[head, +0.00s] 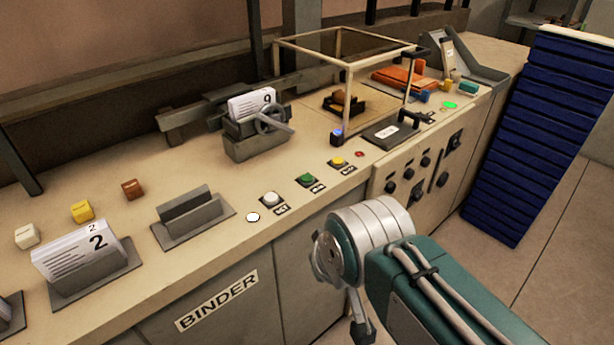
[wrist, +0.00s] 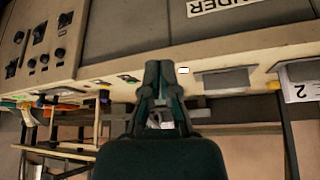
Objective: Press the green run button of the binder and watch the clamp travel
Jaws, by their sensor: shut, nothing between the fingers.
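The green run button (head: 307,180) sits on a small dark plate on the binder's beige top, between a white button (head: 271,199) and a yellow button (head: 339,163). A grey clamp (head: 256,142) with a handwheel stands behind the buttons on a rail and holds a stack of sheets marked 9 (head: 252,103). In the wrist view my gripper (wrist: 160,68) is shut and empty, its fingertips together over the counter's front edge. It hides part of the button row there. In the head view my wrist is in front of the counter, clear of the green button.
An empty grey holder (head: 192,222) and a holder with sheets marked 2 (head: 80,252) stand left on the counter. A glazed frame (head: 347,100) stands right of the clamp. A tall blue stack (head: 540,140) is at the right. Floor is clear between it and my arm.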

